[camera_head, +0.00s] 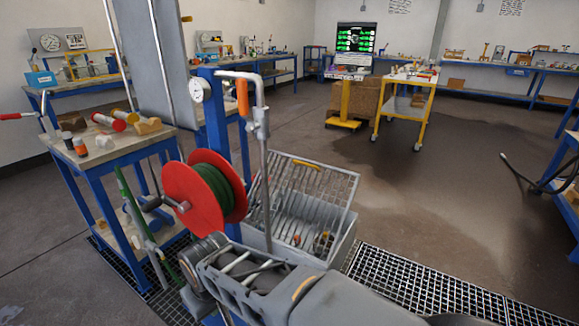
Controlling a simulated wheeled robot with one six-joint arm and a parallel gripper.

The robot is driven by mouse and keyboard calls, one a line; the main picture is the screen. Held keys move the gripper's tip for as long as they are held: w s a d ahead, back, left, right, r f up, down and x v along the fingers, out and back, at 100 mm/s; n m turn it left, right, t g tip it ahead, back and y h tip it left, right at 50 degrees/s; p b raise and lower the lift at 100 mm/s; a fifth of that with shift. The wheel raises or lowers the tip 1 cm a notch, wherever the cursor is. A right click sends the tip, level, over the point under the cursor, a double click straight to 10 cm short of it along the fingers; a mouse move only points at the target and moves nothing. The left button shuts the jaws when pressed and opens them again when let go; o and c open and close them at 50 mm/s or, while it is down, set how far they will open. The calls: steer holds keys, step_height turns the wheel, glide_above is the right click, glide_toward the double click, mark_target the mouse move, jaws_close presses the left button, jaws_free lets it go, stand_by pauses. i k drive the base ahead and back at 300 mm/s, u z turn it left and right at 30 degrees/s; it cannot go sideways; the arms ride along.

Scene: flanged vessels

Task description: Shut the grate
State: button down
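The grate (325,181) is a pale metal frame of bars with an orange handle strip along its top edge. It stands raised and tilted back over a grey open-topped box (343,243), so it is open. Bars and small orange and dark items show inside the box. My grey arm reaches in from the lower right, in front of the box, and hides part of its near side. I cannot make out my gripper's fingers in this view, nor any contact with the grate.
A red reel (190,196) with green hose and an upright pipe with an orange handle (243,97) stand left of the box. A blue-legged workbench (125,150) is further left. Floor grating (420,290) runs right of the box. Open floor lies behind, before a yellow cart (408,110).

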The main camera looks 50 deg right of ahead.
mark_target(309, 162)
steer(key=u, duration=3.05)
steer(key=k, duration=2.3)
steer(key=z, duration=1.5)
